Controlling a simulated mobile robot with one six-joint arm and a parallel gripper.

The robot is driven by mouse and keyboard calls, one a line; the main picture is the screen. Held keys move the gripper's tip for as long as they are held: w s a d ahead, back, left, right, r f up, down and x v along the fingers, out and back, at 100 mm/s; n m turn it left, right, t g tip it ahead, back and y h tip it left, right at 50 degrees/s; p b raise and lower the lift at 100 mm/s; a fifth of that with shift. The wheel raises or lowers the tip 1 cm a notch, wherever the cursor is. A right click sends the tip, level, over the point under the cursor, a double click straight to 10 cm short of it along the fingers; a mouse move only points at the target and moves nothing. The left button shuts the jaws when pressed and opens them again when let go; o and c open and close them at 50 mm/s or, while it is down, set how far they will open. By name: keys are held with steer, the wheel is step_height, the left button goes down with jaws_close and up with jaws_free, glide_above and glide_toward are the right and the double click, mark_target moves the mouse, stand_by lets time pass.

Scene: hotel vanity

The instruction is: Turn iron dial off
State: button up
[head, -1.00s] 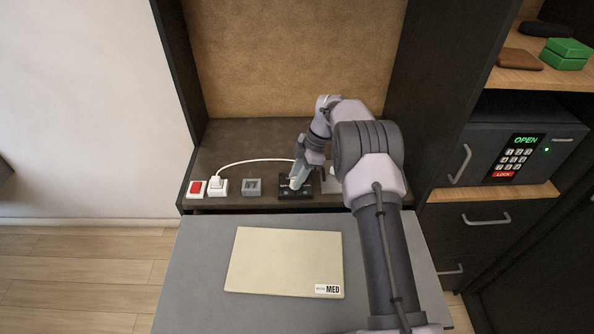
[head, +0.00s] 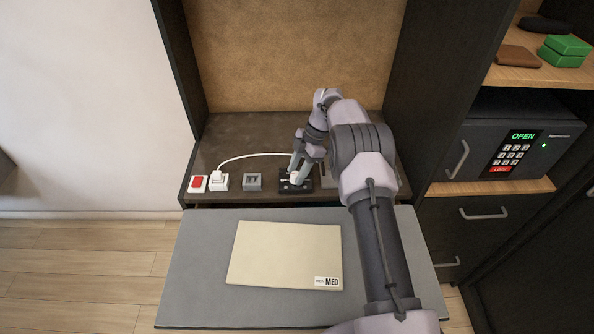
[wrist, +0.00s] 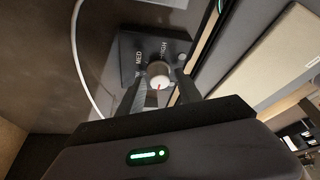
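In the head view my gripper (head: 297,174) reaches down onto the plate, and the knob is mostly hidden there.
A white cord (head: 250,157) runs from a plug in a white socket (head: 219,184) behind the plate. A red switch (head: 198,184) and a grey block (head: 253,182) stand to the left. A cream board labelled MED (head: 283,255) lies on the grey ironing surface (head: 200,270) in front.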

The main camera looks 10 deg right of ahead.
steer(key=shift+r, duration=0.1)
steer(key=p+v, duration=1)
steer(key=v, duration=0.7)
steer(key=shift+r+p, duration=0.2)
steer(key=shift+p, duration=0.15)
steer(key=shift+f, duration=0.15)
